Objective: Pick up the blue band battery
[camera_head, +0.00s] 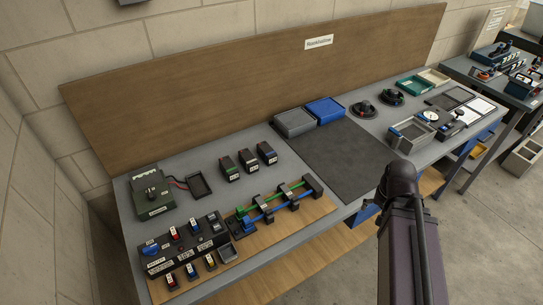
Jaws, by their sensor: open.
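Several small parts lie on the workbench, and three dark box-shaped batteries stand upright in a slanting row left of its middle. The right one (267,153) seems to carry a bluish band, which fits the blue band battery, but the band is too small to be sure. The middle battery (248,160) and the left battery (229,169) stand beside it with small gaps between. Part of my arm rises at the lower right, in front of the bench edge. My gripper is out of view.
A dark mat (340,158) lies right of the batteries, with a grey tray (294,123) and a blue tray (325,110) behind. A green box (151,194) stands left. A wooden board (300,222) with tubes and a switch panel (185,243) lie in front. A tall backboard (240,75) closes the rear.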

